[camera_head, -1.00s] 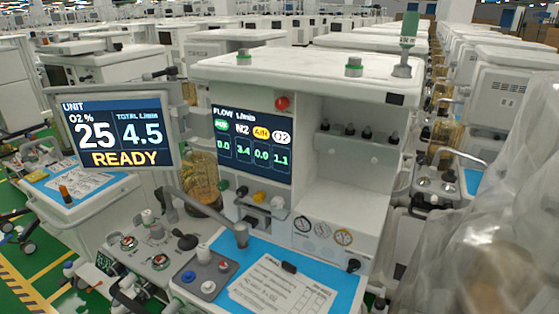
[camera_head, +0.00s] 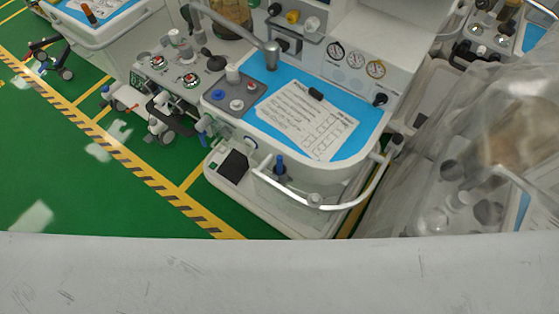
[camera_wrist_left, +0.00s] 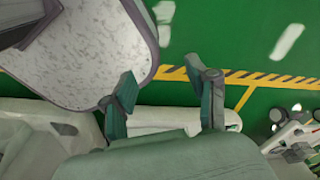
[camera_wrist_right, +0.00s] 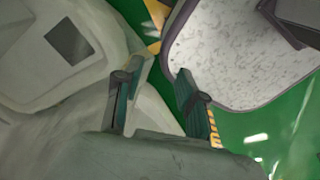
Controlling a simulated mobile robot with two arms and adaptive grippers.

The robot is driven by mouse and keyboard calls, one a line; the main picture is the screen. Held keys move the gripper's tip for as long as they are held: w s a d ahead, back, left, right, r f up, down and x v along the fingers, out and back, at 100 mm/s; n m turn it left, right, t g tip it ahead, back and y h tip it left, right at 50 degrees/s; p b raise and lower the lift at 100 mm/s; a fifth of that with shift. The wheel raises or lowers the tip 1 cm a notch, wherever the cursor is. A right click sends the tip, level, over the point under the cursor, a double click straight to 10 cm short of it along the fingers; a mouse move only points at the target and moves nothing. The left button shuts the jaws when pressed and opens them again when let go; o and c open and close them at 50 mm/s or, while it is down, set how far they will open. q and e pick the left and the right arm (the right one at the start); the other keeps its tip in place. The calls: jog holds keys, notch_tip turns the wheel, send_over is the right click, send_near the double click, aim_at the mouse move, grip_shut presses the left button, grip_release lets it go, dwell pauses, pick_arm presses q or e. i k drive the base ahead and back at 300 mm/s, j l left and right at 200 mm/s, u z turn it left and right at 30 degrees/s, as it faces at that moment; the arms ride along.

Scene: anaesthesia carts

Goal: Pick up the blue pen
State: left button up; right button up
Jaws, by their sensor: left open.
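I cannot make out a sure blue pen in any view. In the head view, a small upright blue object (camera_head: 280,166) stands by the cart's front rail; I cannot tell what it is. A short black object (camera_head: 316,94) lies on the printed sheet (camera_head: 305,118) on the cart's blue worktop (camera_head: 350,146). Neither gripper shows in the head view. In its wrist view, my left gripper (camera_wrist_left: 166,100) has its fingers wide apart with nothing between them. My right gripper (camera_wrist_right: 158,105) also has its fingers apart and empty, in front of pale surfaces and green floor.
A curved white rail (camera_head: 318,201) runs around the cart's front. A grey panel with knobs (camera_head: 235,97) sits at the worktop's left. Clear plastic sheeting (camera_head: 440,150) hangs at the right. Green floor (camera_head: 60,170) is open at the left.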

aim_at(278, 158)
jog(key=i+j, duration=0.1)
jog(key=j, duration=0.3)
jog(key=i+j+z, duration=0.15)
jog(key=j+z, duration=0.25)
jog(key=j, duration=0.4)
jog(key=j+z, duration=0.4)
jog(key=j, duration=0.4)
jog(key=z, duration=0.4)
